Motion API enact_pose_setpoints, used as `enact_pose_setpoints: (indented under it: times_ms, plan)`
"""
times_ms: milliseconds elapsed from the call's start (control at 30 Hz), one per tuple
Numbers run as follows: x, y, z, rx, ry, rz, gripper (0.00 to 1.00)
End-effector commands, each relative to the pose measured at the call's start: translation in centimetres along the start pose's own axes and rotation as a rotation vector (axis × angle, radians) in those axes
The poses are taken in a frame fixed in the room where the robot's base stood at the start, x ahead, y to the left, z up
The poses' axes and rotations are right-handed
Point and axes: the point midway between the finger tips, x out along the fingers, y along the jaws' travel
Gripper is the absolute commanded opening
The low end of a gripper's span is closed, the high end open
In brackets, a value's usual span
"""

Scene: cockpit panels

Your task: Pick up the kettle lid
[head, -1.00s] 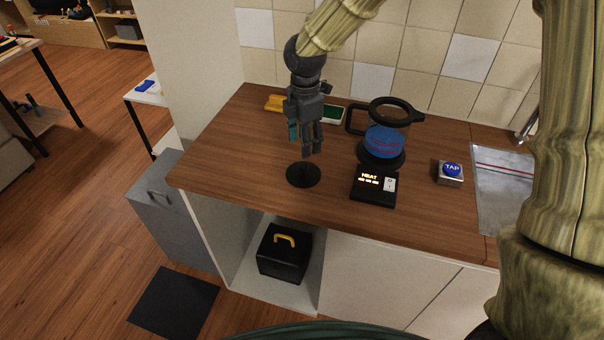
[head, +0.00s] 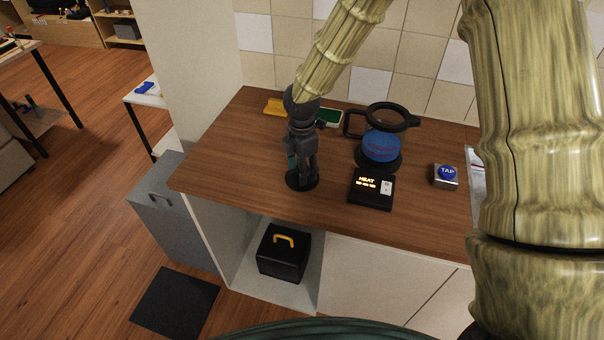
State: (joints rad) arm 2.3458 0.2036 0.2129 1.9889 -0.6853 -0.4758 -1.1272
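The kettle lid (head: 291,183) is a round black disc lying on the wooden counter, left of the heater. My gripper (head: 302,180) points down over the lid, with its fingertips at the lid's middle, and hides most of it. The lid's knob is hidden behind the fingers, so I cannot tell whether they are closed around it. The kettle (head: 382,146) is clear with a black rim and handle and has blue liquid inside. It stands open on a black base behind the heater panel.
A black HEAT panel (head: 371,188) sits right of the lid, and a TAP button (head: 445,176) stands farther right. A yellow object (head: 276,107) and a green-topped tray (head: 328,117) lie at the back. The front left of the wooden counter (head: 225,170) is clear.

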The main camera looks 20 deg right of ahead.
Motion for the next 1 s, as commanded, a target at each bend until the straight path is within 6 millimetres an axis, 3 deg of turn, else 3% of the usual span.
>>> enact_pose_setpoints:
  times_ms: [400, 700, 1000]
  plan:
    - [0.92, -0.02, 0.03, 0.000, 0.000, 0.001, 0.51]
    - [0.90, -0.03, 0.02, 0.000, 0.000, 0.001, 0.00]
    - [0.81, -0.01, 0.02, 0.000, 0.000, 0.001, 0.00]
